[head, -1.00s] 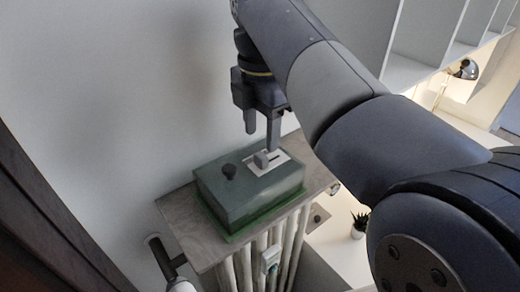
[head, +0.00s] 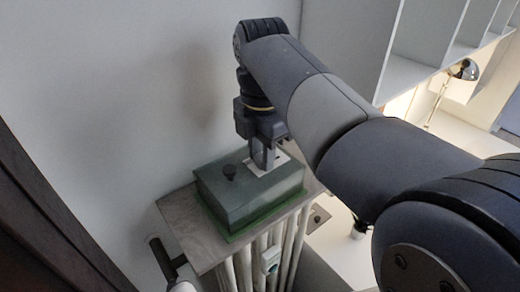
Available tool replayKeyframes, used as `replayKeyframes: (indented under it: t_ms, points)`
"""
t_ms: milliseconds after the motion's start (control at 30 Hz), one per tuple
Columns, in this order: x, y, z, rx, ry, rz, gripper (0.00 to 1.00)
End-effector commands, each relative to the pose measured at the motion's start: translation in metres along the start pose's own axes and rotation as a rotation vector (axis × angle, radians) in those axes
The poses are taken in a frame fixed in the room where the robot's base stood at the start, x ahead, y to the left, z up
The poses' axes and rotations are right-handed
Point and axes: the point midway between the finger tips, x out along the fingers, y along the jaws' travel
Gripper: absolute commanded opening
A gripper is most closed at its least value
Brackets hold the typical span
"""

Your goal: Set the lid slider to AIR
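The green box (head: 225,205) stands on a grey-brown board, with a black knob (head: 230,172) on its lid. The pale slider plate (head: 281,165) is at the lid's far right part, partly covered by my gripper. My gripper (head: 262,168) points straight down at this plate, its fingers drawn close together around the grey slider knob. The slider knob is mostly hidden between the fingers. Any lettering on the plate, including AIR, is too small or covered to read.
The board (head: 187,228) lies on top of a white radiator (head: 285,240) against the wall. A white shelf unit (head: 420,55) and a desk lamp (head: 465,69) are at the upper right. My arm crosses the right side of the view.

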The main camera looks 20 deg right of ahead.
Motion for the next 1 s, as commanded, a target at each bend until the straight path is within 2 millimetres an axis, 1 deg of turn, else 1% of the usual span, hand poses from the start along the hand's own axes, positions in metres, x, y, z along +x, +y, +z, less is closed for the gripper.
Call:
replayKeyframes:
  t_ms: [33,300,333,633,900,1000]
  points:
    - [0.0,0.0,0.0,0.0,0.0,0.0,0.24]
    - [0.0,0.0,0.0,0.0,0.0,0.0,0.01]
    - [0.0,0.0,0.0,0.0,0.0,0.0,0.0]
    - [-0.001,0.0,0.003,0.001,0.0,0.0,0.0]
    - [-0.002,0.001,0.036,0.004,0.0,-0.001,0.0]
    - [-0.001,0.0,0.043,0.002,0.0,-0.001,0.0]
